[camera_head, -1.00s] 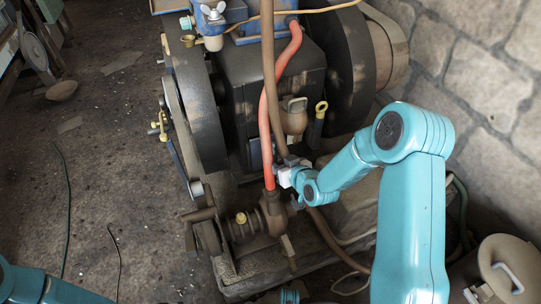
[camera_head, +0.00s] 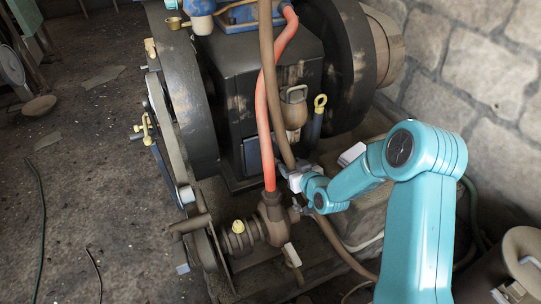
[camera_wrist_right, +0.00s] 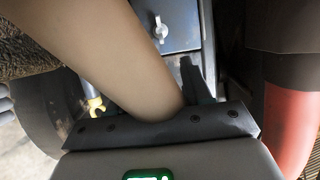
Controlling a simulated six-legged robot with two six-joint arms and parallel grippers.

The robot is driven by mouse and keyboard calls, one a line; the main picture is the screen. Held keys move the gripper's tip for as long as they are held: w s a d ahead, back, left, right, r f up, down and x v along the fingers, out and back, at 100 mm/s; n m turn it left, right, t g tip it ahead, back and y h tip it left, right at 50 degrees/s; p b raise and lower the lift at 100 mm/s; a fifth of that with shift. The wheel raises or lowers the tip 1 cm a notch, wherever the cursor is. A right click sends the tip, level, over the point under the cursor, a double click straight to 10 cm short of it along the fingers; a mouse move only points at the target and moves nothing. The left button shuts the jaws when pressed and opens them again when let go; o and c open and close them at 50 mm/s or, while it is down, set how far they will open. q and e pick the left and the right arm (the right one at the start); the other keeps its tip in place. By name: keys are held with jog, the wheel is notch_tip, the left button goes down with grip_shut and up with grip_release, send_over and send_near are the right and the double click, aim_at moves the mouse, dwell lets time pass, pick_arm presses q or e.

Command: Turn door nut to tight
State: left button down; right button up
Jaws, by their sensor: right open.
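The door nut (camera_wrist_right: 161,28) is a small silver wing nut on a blue-grey door panel (camera_wrist_right: 172,62), at the top of the right wrist view. In the head view the door (camera_head: 254,157) is low on the engine block, partly behind the red hose; I cannot make out the nut there. My right gripper (camera_head: 284,171) is close in front of the door, beside the hoses. In the right wrist view its dark finger (camera_wrist_right: 192,80) points at the door, below and apart from the nut. It is open and is not holding the nut. My left gripper is out of view.
A brown hose (camera_wrist_right: 105,50) crosses the right wrist view close to the gripper and hides part of it. A red hose (camera_head: 265,125) runs beside it. A yellow ring handle (camera_head: 320,101) stands right of the door. Large dark flywheels (camera_head: 350,70) flank the engine.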

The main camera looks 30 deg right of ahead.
aim_at(269, 148)
jog(key=b+x, duration=0.5)
jog(key=x, duration=0.9)
jog(key=shift+w+f, duration=0.25)
jog(key=shift+f, duration=0.05)
jog(key=shift+w+f+b, duration=0.15)
jog(key=shift+w+b, duration=0.25)
jog(key=shift+w, duration=0.4)
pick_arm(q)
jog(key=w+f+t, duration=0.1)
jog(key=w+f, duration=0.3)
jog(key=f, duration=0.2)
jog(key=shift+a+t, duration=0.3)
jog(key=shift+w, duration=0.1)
pick_arm(e)
grip_shut()
